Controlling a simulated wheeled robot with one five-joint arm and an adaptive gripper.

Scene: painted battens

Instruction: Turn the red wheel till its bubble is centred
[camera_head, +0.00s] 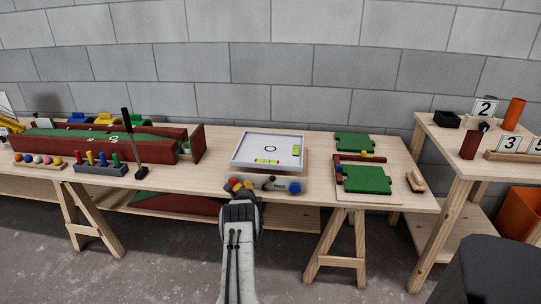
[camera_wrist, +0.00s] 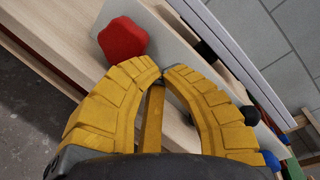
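The red wheel (camera_wrist: 123,40) is a faceted red knob on the pale front panel in the wrist view. In the head view the red wheel (camera_head: 233,182) shows just beside my fingers. My gripper (camera_wrist: 162,72) has its yellow fingertips together, beside the wheel and not around it; nothing is seen held. In the head view my gripper (camera_head: 243,187) is at the panel's left end. Behind it is a white levelling tray (camera_head: 285,143) with a ring mark, a yellow-green vial (camera_head: 267,161) along its front and another vial (camera_head: 296,150) at its right. The bubbles are too small to read.
A blue wheel (camera_head: 295,188) sits at the panel's right end, with a dark knob (camera_wrist: 205,50) between. Green boards (camera_head: 367,179) lie to the right. A black upright handle (camera_head: 128,130) and a long red-sided green trough (camera_head: 95,147) stand left.

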